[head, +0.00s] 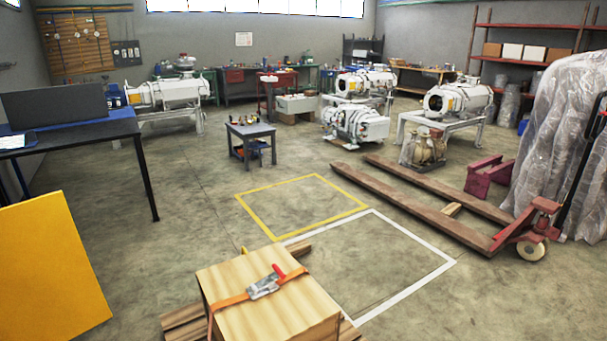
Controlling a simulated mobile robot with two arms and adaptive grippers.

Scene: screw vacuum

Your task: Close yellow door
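A flat yellow panel (48,272), which looks like the yellow door, stands at the lower left of the head view. Its left and bottom parts run out of the picture. No hinge, frame or handle shows, so I cannot tell how far open it is. Neither of my grippers is in view.
A strapped wooden crate (270,300) stands at the front centre. A dark table (70,132) is behind the panel.

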